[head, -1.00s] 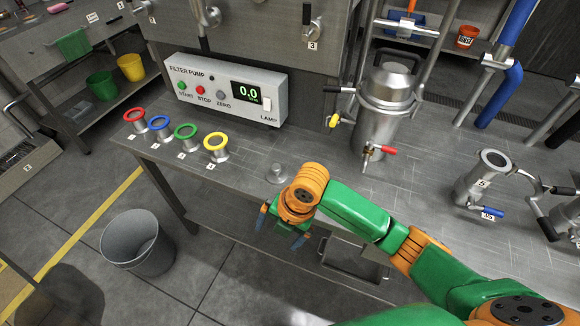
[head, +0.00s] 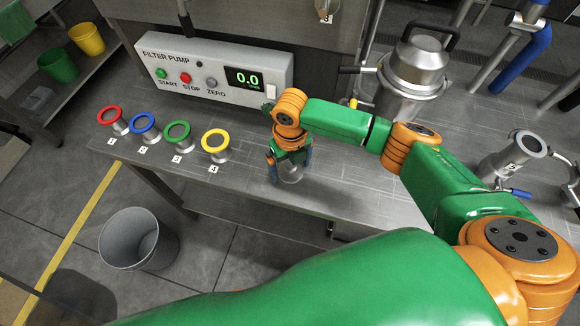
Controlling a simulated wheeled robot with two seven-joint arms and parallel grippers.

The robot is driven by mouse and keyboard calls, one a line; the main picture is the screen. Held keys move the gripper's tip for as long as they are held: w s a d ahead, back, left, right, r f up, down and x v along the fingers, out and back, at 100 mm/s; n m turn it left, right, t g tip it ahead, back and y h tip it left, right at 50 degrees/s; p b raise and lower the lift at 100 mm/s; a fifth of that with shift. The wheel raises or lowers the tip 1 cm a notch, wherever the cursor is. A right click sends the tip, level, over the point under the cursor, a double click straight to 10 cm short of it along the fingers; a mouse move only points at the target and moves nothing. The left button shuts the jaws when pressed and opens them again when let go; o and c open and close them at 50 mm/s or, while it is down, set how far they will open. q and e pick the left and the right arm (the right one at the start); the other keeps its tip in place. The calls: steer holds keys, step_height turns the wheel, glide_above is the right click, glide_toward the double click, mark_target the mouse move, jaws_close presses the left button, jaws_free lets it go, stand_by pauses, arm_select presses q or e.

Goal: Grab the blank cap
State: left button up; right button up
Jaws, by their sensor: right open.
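The blank cap (head: 291,173) is a small grey metal piece on the bench, partly hidden by my right gripper. My right gripper (head: 289,176) points down over it and is open. One blue-tipped finger is at the cap's left and the other at its right. I cannot tell whether the fingers touch the cap. My left gripper is not in view.
Four ringed ferrules stand to the left: red (head: 110,117), blue (head: 143,123), green (head: 177,132) and yellow (head: 215,142). The filter pump box (head: 212,72) is behind, a lidded metal vessel (head: 412,75) at back right. A grey bin (head: 130,240) stands on the floor.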

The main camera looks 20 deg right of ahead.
steer(key=shift+s, duration=0.1)
steer(key=c, duration=1.4)
